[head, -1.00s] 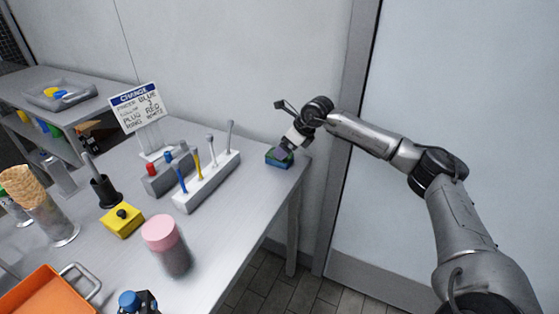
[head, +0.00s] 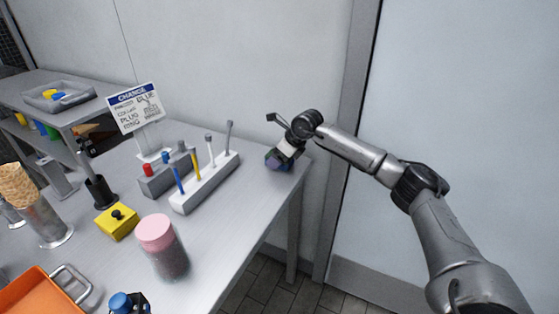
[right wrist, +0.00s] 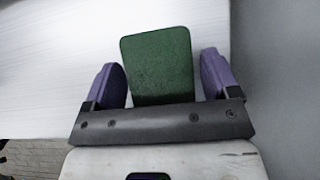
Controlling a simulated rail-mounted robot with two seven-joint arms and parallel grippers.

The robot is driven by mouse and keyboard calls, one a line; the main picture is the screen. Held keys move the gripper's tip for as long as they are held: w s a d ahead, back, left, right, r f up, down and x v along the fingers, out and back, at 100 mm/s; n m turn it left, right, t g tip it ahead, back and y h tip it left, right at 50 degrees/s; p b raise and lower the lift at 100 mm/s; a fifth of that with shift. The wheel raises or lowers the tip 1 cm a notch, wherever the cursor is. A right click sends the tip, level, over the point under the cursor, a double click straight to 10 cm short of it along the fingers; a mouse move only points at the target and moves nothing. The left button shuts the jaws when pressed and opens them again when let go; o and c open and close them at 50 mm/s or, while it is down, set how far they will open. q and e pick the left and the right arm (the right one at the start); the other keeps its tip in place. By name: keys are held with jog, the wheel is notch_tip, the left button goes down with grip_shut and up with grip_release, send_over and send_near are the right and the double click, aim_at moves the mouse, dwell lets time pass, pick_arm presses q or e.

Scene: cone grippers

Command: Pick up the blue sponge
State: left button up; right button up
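The sponge shows its green top face in the right wrist view (right wrist: 160,65), lying between the two purple-padded fingers of my right gripper (right wrist: 162,80). There is a visible gap on each side of it, so the fingers are open around it and apart from it. In the head view my right gripper (head: 278,160) is low over the far right corner of the table (head: 245,215). It mostly hides the sponge there. My left gripper is not in view.
Left of my right gripper stands a white rack (head: 206,184) with several upright coloured rods. A sign (head: 135,107), a yellow block (head: 117,222), a pink-topped jar (head: 163,247) and an orange tray (head: 35,293) are farther left. A wall is close behind.

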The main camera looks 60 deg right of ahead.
aim_at(272, 153)
jog(key=c, duration=0.7)
jog(key=shift+r+p, duration=0.35)
jog(key=shift+r, duration=0.15)
notch_tip(272, 153, up, 3)
jog(key=shift+r+p, duration=0.2)
jog(key=shift+p, duration=0.9)
jog(key=s+r, duration=0.6)
jog(key=s, duration=0.5)
jog(key=shift+s+d+r, duration=0.3)
jog(key=shift+d, duration=0.15)
